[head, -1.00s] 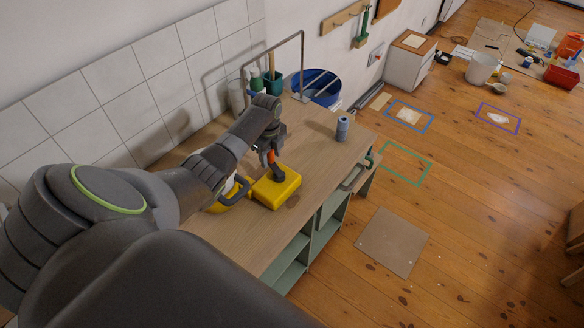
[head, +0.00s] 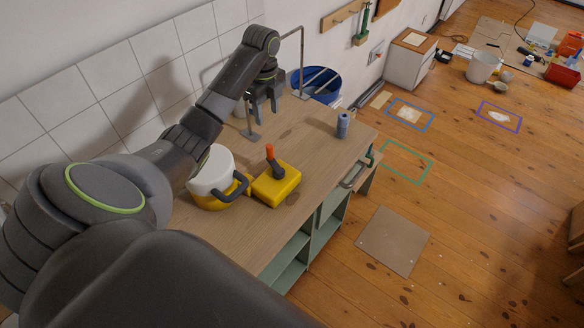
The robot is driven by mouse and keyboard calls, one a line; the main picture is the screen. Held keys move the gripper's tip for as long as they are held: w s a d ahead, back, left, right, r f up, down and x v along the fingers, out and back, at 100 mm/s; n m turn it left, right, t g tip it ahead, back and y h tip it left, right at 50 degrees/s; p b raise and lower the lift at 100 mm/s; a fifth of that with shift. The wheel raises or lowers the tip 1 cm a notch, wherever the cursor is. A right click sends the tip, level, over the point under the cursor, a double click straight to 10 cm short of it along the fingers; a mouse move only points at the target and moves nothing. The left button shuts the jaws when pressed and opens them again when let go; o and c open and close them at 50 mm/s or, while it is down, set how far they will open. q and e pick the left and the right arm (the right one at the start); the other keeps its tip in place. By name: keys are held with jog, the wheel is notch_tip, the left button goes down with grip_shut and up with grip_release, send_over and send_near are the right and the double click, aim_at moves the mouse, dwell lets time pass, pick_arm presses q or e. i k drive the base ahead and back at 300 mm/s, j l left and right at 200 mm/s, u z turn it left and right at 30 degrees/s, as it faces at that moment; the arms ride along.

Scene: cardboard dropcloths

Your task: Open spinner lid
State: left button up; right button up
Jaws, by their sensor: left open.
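A white round drum (head: 211,169) with a yellow lower part and a dark curved handle (head: 234,190) stands on the wooden worktop (head: 301,146). Right beside it is a yellow box (head: 276,188) with a dark lever (head: 277,170) on top, ending in an orange grip (head: 269,151). The lever stands up, leaning a little. I cannot tell which part is the spinner lid. My left gripper (head: 263,119) is open and empty, above the worktop behind the yellow box and apart from it. My arm hides part of the drum's left side. My right gripper is out of view.
A grey-blue cylinder (head: 343,125) stands near the worktop's right end. A metal frame (head: 302,60) rises by the tiled wall near my gripper. A blue tub (head: 316,83) is beyond the worktop. The worktop in front of the wall is mostly clear.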

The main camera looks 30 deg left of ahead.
aim_at(219, 173)
jog(key=k+l, duration=0.8)
jog(key=l, duration=0.1)
